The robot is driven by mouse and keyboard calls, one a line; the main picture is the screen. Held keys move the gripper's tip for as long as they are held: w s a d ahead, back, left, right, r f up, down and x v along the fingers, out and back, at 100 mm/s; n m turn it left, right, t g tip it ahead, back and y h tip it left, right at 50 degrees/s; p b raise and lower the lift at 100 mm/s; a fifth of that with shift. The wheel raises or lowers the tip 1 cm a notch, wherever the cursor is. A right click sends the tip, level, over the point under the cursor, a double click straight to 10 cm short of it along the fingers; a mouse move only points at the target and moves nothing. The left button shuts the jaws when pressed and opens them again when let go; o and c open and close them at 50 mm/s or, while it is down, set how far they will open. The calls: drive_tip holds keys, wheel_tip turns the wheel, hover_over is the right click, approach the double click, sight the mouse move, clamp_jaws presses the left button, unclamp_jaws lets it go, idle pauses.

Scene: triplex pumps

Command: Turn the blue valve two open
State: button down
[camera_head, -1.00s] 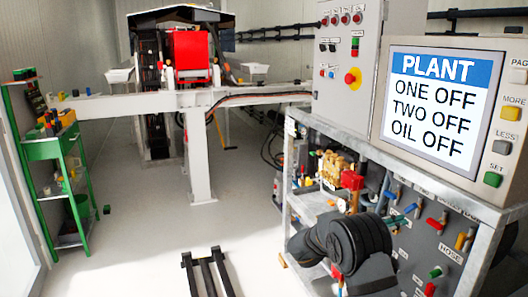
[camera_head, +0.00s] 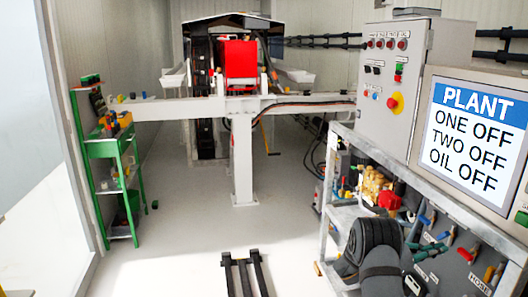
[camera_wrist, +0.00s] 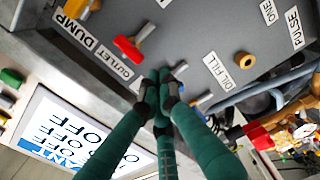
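The panel at the right carries several small coloured handles. One blue handle (camera_head: 424,219) stands at its upper left, and another blue handle (camera_head: 442,236) lies lower right, close to my gripper (camera_head: 432,249). In the wrist view my gripper (camera_wrist: 164,77) has green fingers with their tips drawn together near the panel face. I cannot see anything between the tips. A bluish-grey lever (camera_wrist: 202,99) sits just right of the tips, partly behind a finger. No label reading TWO is legible in the wrist view. The plant screen (camera_head: 473,145) reads ONE OFF, TWO OFF, OIL OFF.
In the wrist view a red handle (camera_wrist: 134,41) by OUTLET is close to the fingertips. A brass knob (camera_wrist: 244,60) is beside OIL FILL. Hoses and brass pump fittings (camera_head: 374,186) lie left of the panel.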

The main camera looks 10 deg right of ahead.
drive_tip(key=shift+w+d+b, duration=0.1)
drive_tip(key=shift+d+b, duration=0.2)
drive_tip(key=shift+d, duration=0.75)
drive_tip(key=shift+w+r+b, duration=0.15)
drive_tip(key=shift+w+b, duration=0.15)
drive_tip(key=shift+w, duration=0.3)
drive_tip(key=shift+s+r+b, duration=0.1)
drive_tip(key=shift+r+b, duration=0.15)
drive_tip(key=shift+b, duration=0.75)
drive_tip(key=shift+a+r+b, duration=0.1)
drive_tip(key=shift+r+b, duration=0.55)
drive_tip(key=shift+b, duration=1)
drive_tip(key=shift+b, duration=0.3)
drive_tip(key=shift+s, duration=0.3)
drive_tip(key=a+b, duration=0.1)
drive_tip(key=a, duration=0.3)
drive_tip(key=a+b, duration=0.1)
drive_tip(key=shift+s+a+r+b, duration=0.1)
drive_tip(key=shift+s+a+b, duration=0.2)
drive_tip(key=shift+a+b, duration=0.1)
